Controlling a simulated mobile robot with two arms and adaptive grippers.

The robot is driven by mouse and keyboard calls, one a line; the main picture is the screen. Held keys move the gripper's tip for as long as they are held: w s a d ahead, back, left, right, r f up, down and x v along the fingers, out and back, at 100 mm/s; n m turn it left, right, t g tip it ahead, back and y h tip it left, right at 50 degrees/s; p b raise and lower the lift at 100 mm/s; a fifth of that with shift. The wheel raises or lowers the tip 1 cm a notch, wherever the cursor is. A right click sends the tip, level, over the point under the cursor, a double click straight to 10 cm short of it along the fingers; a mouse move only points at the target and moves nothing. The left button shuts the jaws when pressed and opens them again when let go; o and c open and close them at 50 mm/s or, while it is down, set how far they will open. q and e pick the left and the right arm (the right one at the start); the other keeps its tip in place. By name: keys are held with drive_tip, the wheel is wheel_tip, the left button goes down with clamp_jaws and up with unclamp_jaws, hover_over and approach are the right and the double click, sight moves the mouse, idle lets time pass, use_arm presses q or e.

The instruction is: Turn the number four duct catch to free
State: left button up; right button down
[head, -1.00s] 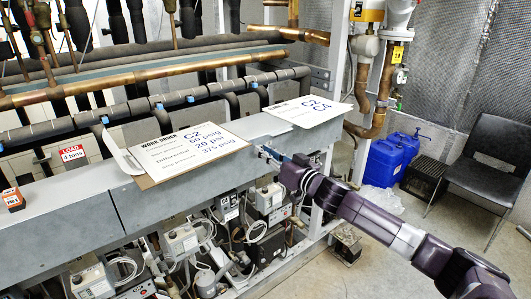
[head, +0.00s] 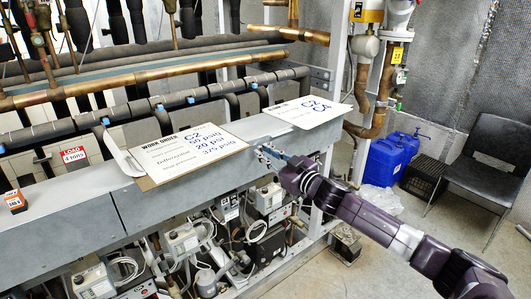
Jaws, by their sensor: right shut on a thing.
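The long grey duct (head: 180,190) runs across the rack from the lower left to the upper right. My right arm comes in from the right, and its gripper (head: 261,156) is at the front face of the duct, near its right end. The fingers are shut on a small duct catch there, which they mostly hide. Its number and the angle it is turned to cannot be read. My left gripper is out of view.
A work order board (head: 190,157) and a white C2 C4 sheet (head: 308,112) lie on the duct. Control boxes (head: 181,240) and cables crowd below it. Copper pipes (head: 150,72) run behind. Blue jugs (head: 384,162) and a black chair (head: 480,150) stand on the floor at right.

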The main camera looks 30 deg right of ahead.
drive_tip(key=n, duration=0.6)
drive_tip(key=shift+n, duration=0.3)
drive_tip(key=n, duration=0.6)
idle(0.4)
drive_tip(key=c, duration=1.8)
unclamp_jaws()
drive_tip(key=shift+c, duration=0.2)
drive_tip(key=s, duration=1.2)
drive_tip(key=shift+d, duration=0.45)
